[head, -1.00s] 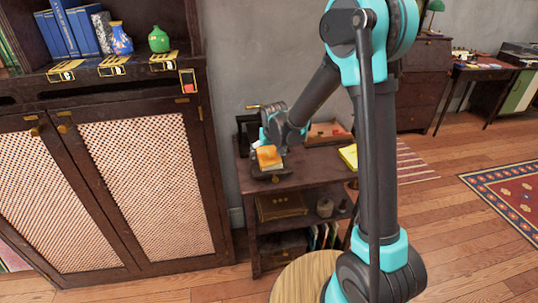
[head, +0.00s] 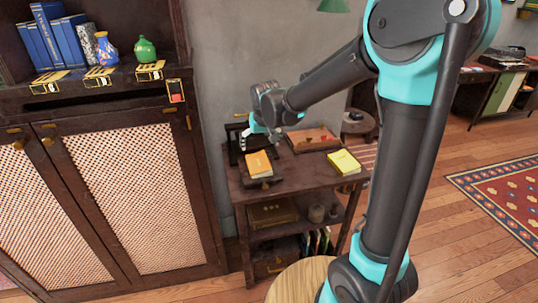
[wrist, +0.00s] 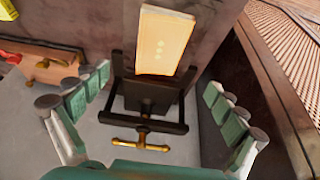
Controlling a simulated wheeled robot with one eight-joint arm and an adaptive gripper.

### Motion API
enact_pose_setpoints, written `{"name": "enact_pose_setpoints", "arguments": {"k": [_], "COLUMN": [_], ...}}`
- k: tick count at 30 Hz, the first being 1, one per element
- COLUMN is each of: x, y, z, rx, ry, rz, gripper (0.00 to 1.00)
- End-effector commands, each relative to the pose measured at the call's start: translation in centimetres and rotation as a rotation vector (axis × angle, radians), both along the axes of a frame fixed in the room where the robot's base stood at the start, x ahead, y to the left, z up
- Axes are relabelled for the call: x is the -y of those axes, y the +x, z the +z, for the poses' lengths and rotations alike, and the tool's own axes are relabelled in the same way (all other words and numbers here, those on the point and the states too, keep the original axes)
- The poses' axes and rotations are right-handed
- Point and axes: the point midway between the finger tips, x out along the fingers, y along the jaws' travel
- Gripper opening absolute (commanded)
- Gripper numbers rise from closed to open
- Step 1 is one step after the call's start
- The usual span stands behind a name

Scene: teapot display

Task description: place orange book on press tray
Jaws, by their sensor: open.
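The orange book (head: 258,164) lies on the dark press tray (head: 264,183) at the front left of the small side table. My gripper (head: 262,132) is above and behind the book, apart from it, next to the dark press frame (head: 235,146). In the wrist view my gripper (wrist: 157,125) is open, its fingers wide apart with nothing between them touching. The press frame (wrist: 148,92) with its brass handle (wrist: 140,131) shows between and below the fingers. The book (wrist: 164,42) shows beyond the frame, clear of both fingers. Most of the tray is hidden there.
A yellow book (head: 343,162) lies at the table's right. A wooden box (head: 313,139) with small red things stands at the back. A tall cabinet (head: 130,200) stands close on the left, and a grey wall is behind. The table top between the two books is clear.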

Motion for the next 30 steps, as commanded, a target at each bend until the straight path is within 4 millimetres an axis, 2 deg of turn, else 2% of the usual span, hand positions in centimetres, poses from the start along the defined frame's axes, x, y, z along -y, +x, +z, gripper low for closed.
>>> {"name": "enact_pose_setpoints", "arguments": {"k": [5,8,10,14,15,18,21,25,30], "x": [0.6,3.2,6.4,13.4,15.3,19.4,22.1,24.0,24.8], "y": [-0.3,-1.4,-3.0,-7.7,-9.5,-13.9,-17.8,-21.3,-23.0], "z": [0.1,-0.2,-0.6,-2.2,-2.8,-4.5,-6.3,-8.0,-8.9], "rx": [0.0,-0.003,-0.005,-0.011,-0.013,-0.017,-0.021,-0.022,-0.023], "ry": [0.0,-0.001,-0.001,-0.002,-0.001,-0.002,0.0,0.0,0.0], "rz": [-0.005,-0.027,-0.056,-0.123,-0.144,-0.193,-0.233,-0.267,-0.283], "gripper": [0.96,0.96,0.96,0.96,0.96,0.96,0.96,0.96,0.96]}}
